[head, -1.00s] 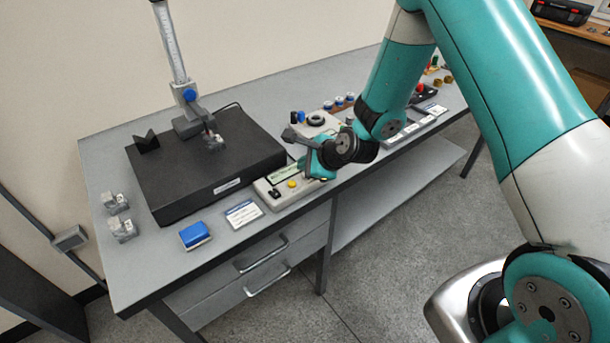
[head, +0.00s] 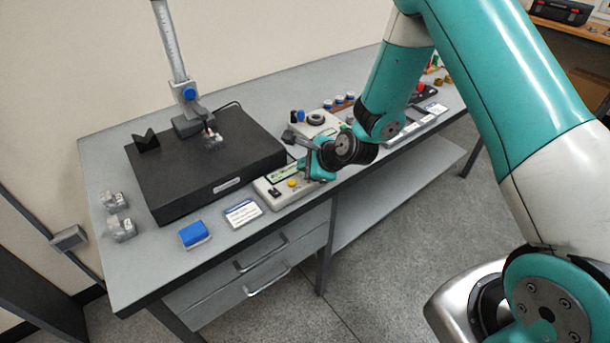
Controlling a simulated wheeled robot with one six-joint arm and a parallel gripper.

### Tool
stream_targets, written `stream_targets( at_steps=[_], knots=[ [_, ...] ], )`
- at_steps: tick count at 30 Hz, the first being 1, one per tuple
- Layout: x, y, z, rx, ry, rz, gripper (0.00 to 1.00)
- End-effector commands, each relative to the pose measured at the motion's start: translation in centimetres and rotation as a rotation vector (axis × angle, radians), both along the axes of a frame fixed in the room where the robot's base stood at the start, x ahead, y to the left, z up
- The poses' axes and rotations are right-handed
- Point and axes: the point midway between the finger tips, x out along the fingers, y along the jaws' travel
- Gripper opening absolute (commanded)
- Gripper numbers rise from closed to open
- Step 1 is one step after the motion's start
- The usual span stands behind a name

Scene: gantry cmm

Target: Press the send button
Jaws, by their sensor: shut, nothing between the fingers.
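A pale control box (head: 277,203) with a display (head: 284,173), a dark switch (head: 274,191) and a yellow button (head: 292,183) sits near the bench's front edge. No label naming a send button is readable. My gripper (head: 302,164) is shut and empty, low over the right part of this box. The gripper and wrist hide the box's right end and any button there. I cannot tell whether the fingertips touch the box.
A black measuring plate (head: 190,185) with a column stands left of the box. A label card (head: 243,213) and a blue block (head: 194,235) lie to the left. A pale unit with a black ring (head: 316,118) stands behind my wrist. The grey bench (head: 150,262) is clear at front left.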

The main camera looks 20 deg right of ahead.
Motion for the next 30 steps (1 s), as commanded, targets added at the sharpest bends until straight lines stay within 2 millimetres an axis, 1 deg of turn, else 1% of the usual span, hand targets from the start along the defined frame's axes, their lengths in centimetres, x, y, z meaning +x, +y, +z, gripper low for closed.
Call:
stream_targets(
  at_steps=[8,30],
  knots=[
    [0.0,0.0,0.0,0.0,0.0,0.0,0.0],
    [-0.02,0.0,-0.9,0.0,0.001,0.001,0.0]
  ],
)
